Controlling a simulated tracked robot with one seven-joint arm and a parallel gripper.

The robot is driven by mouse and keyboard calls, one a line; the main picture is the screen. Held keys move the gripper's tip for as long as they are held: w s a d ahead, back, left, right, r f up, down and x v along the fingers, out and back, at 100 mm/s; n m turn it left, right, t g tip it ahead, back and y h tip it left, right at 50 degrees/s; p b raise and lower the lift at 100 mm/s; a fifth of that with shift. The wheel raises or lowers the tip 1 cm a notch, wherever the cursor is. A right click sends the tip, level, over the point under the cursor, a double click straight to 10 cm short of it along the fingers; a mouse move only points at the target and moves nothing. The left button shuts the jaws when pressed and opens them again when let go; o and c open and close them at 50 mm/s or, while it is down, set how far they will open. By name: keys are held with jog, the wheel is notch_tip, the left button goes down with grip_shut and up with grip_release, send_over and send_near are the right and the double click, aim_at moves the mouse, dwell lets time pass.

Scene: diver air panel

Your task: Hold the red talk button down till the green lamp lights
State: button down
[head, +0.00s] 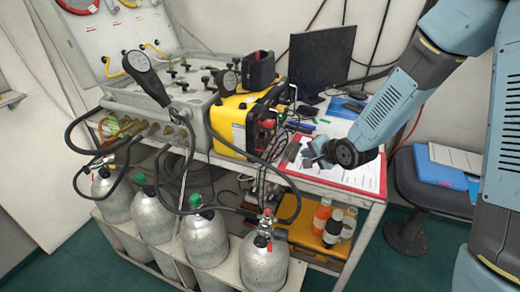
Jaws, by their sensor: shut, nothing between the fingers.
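A yellow box (231,117) stands on the bench top, its front panel facing right. Small red parts (267,123) show on that panel, but I cannot tell which is the talk button. A green lamp cannot be made out on the panel. My gripper (308,159) is to the right of the yellow box, apart from it, over the papers on the bench. It is small in the view and looks shut and empty.
A grey case (152,112) with gauges and hoses stands left of the yellow box. A dark monitor (321,62) stands behind. Cables hang over the bench's front edge. Silver cylinders (204,240) stand below. A red clipboard (352,176) lies under my gripper.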

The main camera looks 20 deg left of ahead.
jog(key=shift+s+a+f+m+y, duration=0.2)
jog(key=shift+a+f+y, duration=0.1)
jog(key=shift+a+f, duration=0.3)
jog(key=shift+s+a+f+m+y, duration=0.2)
jog(key=shift+a+f+y, duration=0.15)
jog(key=shift+a, duration=0.35)
jog(key=shift+w+a, duration=0.2)
jog(key=shift+a, duration=2)
jog(key=shift+w+a, duration=0.15)
jog(key=shift+a, duration=2.05)
jog(key=shift+a, duration=0.15)
jog(key=shift+a+r, duration=0.1)
jog(key=shift+a, duration=0.2)
jog(key=shift+a, duration=0.35)
jog(key=shift+d, duration=0.8)
